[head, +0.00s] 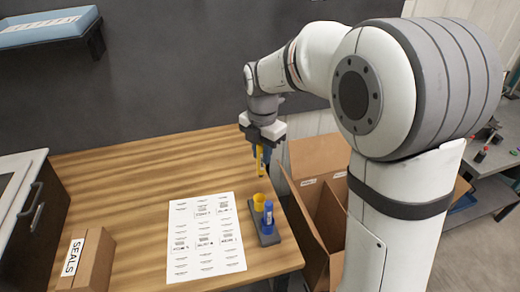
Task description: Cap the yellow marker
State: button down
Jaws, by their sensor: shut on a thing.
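My gripper (261,148) is above the right side of the wooden table, shut on the yellow marker (259,162). The marker is slim and hangs roughly upright, pointing down. A dark grey holder (254,220) lies on the table below. In it stand a yellow cap (259,203), nearer the back, and a blue marker (268,217), nearer the front. The yellow marker's lower end is above the yellow cap, with a visible gap between them. Whether they line up exactly in depth cannot be told from this one view.
A printed sheet (205,240) lies flat left of the holder. A box marked SEALS (88,262) is at the front left. An open cardboard box (325,220) stands just beyond the table's right edge. The back left of the wooden table (120,170) is clear.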

aim_at(260, 177)
jog(key=shift+s+a+f+b, duration=0.1)
jog(key=shift+a+f+b, duration=0.05)
jog(key=shift+f+b, duration=1.15)
jog(key=shift+s+a+f+b, duration=0.15)
jog(key=shift+f+b, duration=0.7)
jog(key=shift+f, duration=0.8)
jog(key=shift+w+f+b, duration=0.1)
jog(key=shift+f+b, duration=0.45)
jog(key=shift+f, duration=0.35)
jog(key=shift+f+b, duration=0.35)
jog(key=shift+f, duration=0.2)
jog(key=shift+f, duration=0.3)
jog(key=shift+f+b, duration=0.15)
jog(key=shift+b, duration=0.2)
jog(key=shift+f, duration=0.4)
jog(key=shift+f+b, duration=0.1)
jog(key=shift+b, duration=0.2)
jog(key=shift+f, duration=0.4)
jog(key=shift+f+b, duration=0.7)
